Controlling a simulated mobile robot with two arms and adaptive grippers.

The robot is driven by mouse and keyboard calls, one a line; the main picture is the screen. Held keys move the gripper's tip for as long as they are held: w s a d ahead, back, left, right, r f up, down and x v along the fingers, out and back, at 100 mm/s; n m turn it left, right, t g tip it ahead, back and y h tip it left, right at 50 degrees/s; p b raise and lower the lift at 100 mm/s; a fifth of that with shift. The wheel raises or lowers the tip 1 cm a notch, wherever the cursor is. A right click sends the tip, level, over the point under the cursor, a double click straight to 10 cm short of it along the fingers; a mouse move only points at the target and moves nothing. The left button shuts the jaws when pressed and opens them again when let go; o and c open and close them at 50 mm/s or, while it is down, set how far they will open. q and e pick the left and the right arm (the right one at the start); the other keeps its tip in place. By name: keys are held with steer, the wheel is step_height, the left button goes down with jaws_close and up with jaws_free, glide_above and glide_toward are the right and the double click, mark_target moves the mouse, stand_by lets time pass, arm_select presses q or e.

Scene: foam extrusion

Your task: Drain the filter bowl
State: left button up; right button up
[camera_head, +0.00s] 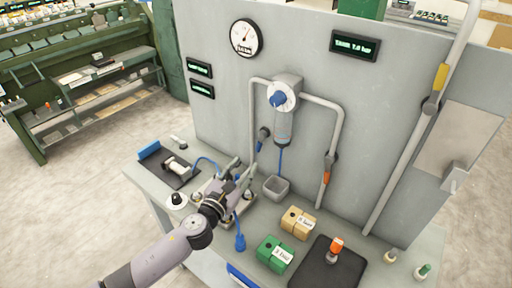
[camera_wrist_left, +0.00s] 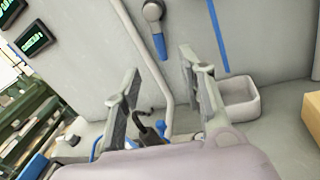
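The filter bowl (camera_head: 283,127) is a clear cylinder under a grey filter body with a blue knob (camera_head: 278,98), mounted on the grey panel. A thin blue drain tube (camera_head: 280,160) hangs from it toward a small grey open cup (camera_head: 276,188) on the bench. The tube (camera_wrist_left: 218,35) and cup (camera_wrist_left: 240,100) also show in the left wrist view. A blue-handled valve (camera_head: 262,136) sits on the pipe left of the bowl; its lever (camera_wrist_left: 160,46) also shows. My left gripper (camera_head: 242,168) is open and empty, below that valve and left of the cup. My right gripper is not seen.
The bench holds a tan box (camera_head: 298,222), a green box (camera_head: 274,253) and a black mat (camera_head: 330,270) with an orange-topped part (camera_head: 335,246). A dark tray (camera_head: 176,170) lies at left. An orange-handled valve (camera_head: 327,170) hangs on the right pipe. A gauge (camera_head: 246,38) is on the panel.

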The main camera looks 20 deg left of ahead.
mark_target(258, 147)
arm_select(q)
steer(key=w, duration=0.3)
steer(key=w+d, duration=0.1)
steer(key=w, duration=0.5)
steer(key=shift+d, duration=0.2)
steer(key=shift+c, duration=0.2)
jaws_close()
